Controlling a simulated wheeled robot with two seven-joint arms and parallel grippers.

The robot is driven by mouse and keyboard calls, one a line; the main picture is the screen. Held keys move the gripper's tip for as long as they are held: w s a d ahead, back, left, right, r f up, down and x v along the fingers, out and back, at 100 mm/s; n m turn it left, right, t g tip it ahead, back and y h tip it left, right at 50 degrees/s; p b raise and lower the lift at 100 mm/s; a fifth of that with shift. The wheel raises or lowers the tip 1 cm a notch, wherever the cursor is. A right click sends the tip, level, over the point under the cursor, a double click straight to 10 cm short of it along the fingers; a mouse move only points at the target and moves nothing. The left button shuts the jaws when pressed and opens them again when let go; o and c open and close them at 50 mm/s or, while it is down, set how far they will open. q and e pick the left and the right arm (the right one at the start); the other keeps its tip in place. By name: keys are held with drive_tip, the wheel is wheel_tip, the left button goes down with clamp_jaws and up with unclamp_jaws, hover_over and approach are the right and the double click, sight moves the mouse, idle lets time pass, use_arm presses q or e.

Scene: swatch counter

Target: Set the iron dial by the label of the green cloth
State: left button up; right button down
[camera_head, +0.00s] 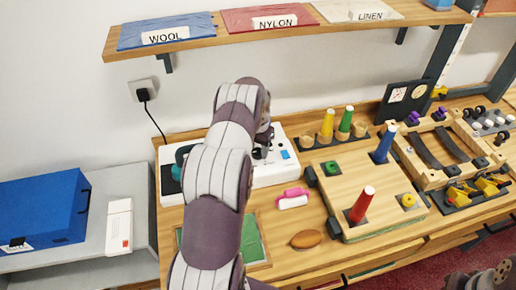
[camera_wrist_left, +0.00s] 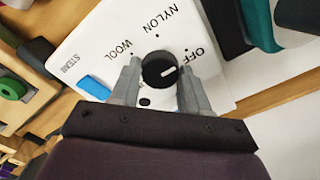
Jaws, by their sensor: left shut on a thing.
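The white dial panel (camera_head: 290,166) lies on the counter, mostly behind my left arm. In the left wrist view the black dial (camera_wrist_left: 155,66) sits between the fingers of my left gripper (camera_wrist_left: 160,88), which is shut on it. The dial's white mark points right, toward the OFF side; WOOL and NYLON are also printed around it. A teal iron part (camera_head: 182,158) shows left of my arm. A green sheet (camera_head: 252,241) in a wooden frame lies partly under my arm; no label on it is visible.
The shelf (camera_head: 235,38) holds blue cloth (camera_head: 190,24) labelled WOOL, red cloth (camera_head: 240,18) labelled NYLON and cream cloth (camera_head: 340,10) labelled LINEN. A peg board (camera_head: 340,170) stands right of the panel, a blue box (camera_head: 40,205) at left. Pink and white pieces (camera_head: 294,197) lie near the panel.

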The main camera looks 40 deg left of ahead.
use_arm(q)
drive_tip(key=shift+f+n+b, duration=0.1)
drive_tip(key=shift+n+b, duration=0.6)
drive_tip(key=shift+n, duration=0.4)
drive_tip(key=n+b, duration=0.1)
drive_tip(key=n, duration=0.1)
drive_tip(key=shift+n, duration=0.3)
drive_tip(key=n+b, duration=0.1)
drive_tip(key=n, duration=0.2)
drive_tip(key=shift+n, duration=0.3)
drive_tip(key=shift+n+b, duration=0.45)
drive_tip(key=shift+n, duration=1.15)
drive_tip(key=shift+r, duration=0.2)
drive_tip(key=o, duration=1.1)
drive_tip(key=shift+c, duration=0.2)
